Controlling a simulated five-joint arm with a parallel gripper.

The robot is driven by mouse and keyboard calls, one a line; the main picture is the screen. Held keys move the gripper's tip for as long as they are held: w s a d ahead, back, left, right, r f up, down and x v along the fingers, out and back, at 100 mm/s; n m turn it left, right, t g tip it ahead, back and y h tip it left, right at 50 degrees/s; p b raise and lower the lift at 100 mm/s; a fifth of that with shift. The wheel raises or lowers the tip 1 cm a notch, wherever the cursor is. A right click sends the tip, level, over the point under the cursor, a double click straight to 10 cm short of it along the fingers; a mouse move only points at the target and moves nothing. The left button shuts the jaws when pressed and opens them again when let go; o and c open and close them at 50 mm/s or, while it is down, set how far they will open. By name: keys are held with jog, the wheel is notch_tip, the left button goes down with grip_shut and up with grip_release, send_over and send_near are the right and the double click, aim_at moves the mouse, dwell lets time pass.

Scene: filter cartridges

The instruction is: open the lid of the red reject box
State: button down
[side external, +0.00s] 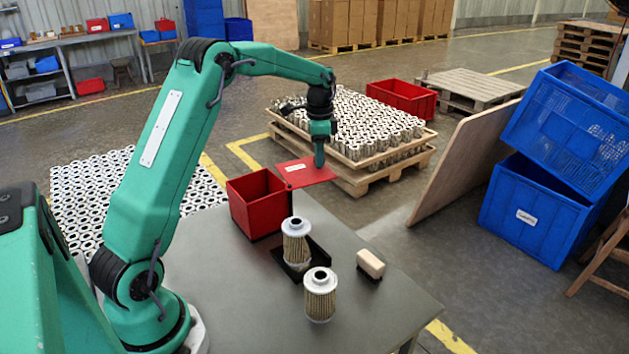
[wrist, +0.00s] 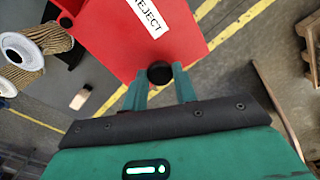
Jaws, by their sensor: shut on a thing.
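The red reject box (side external: 258,205) stands on the grey table with its top open and its inside partly showing. Its flat red lid (side external: 298,172) lies out to the right of the box, swung away from the opening and roughly level. In the wrist view the lid (wrist: 185,45) carries a white REJECT label. My gripper (side external: 319,160) is over the lid's outer part. In the wrist view my gripper (wrist: 160,78) is shut on a round black knob (wrist: 159,72) at the lid's edge. The hinge is not clear.
Two filter cartridges (side external: 297,243) (side external: 320,295) stand in front of the box, the rear one at a black holder (side external: 317,252). A tan block (side external: 371,263) lies to their right. A pallet of cartridges (side external: 350,158) stands behind the lid. The table's front right is clear.

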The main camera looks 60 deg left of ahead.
jog(key=c, duration=1.1)
grip_release()
jog(key=shift+r, duration=3.95)
